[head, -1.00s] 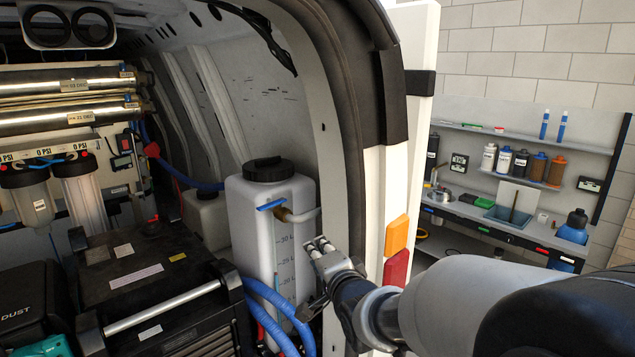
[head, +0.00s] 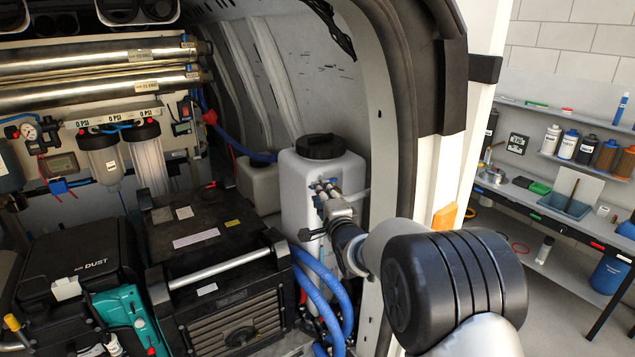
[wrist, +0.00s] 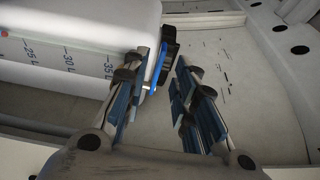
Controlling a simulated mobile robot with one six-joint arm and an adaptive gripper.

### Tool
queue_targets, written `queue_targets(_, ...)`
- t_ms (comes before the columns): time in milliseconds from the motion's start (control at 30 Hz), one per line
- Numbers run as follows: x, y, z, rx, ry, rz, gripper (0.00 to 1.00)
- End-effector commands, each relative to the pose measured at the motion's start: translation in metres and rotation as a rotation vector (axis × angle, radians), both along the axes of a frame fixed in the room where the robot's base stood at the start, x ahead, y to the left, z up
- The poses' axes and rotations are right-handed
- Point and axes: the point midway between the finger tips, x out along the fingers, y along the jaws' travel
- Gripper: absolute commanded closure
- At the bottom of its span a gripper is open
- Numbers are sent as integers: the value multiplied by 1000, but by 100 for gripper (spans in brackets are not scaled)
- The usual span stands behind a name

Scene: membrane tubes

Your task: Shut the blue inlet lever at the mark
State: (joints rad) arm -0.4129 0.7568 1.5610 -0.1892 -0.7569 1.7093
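The white tank (head: 299,205) with a black cap stands inside the van wall. It also shows in the wrist view (wrist: 70,50), where litre marks run along its side. The blue inlet lever (wrist: 155,72) shows in the wrist view at the tank's edge, close beside my left finger and between the two fingers. My gripper (wrist: 161,57) is open and holds nothing; whether a finger touches the lever I cannot tell. In the head view my gripper (head: 323,186) is in front of the tank's upper part and mostly hides the lever. I cannot make out the mark.
Blue hoses (head: 325,290) run below my gripper. A black case (head: 200,235) with a metal handle stands left of the tank. The van's door frame (head: 385,130) is close on the right. A workbench (head: 540,205) stands beyond it.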

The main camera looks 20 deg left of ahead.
Motion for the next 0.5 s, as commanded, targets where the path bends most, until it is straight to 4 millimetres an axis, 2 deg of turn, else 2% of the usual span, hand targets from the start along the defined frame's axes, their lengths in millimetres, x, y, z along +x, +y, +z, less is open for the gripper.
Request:
queue_targets(200,30,18,0,-1,1,0,74)
queue_targets(500,46,28,0,0,1,0,74)
